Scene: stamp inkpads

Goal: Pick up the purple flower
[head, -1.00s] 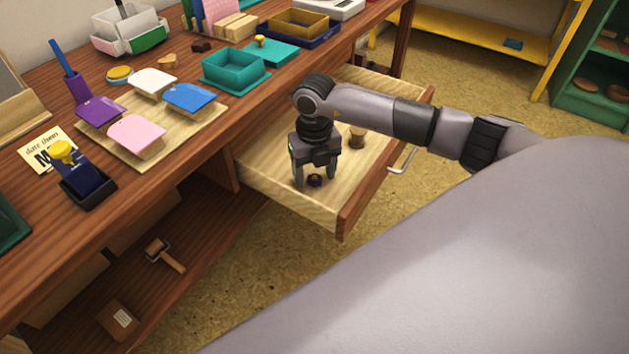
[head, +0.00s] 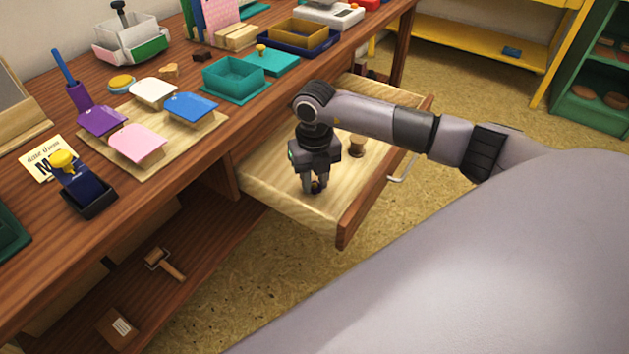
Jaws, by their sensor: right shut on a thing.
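My right gripper (head: 314,190) points down inside the open wooden drawer (head: 283,193). Its fingers are shut on a small dark object (head: 317,185), which looks purple with a brown part and may be the purple flower stamp. The fingers cover most of it, so its flower shape cannot be made out. It is at or close to the drawer floor; I cannot tell whether it touches. A brown wooden stamp (head: 356,146) stands in the drawer, behind and to the right of the gripper. My left gripper is not in view.
The drawer's front panel (head: 379,200) and side walls surround the gripper. The desk above holds purple, white, blue and pink inkpads on a wooden board (head: 185,146), a teal box (head: 236,80) and a dark stamp holder (head: 88,196). A wooden-handled tool (head: 166,264) lies on the lower shelf.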

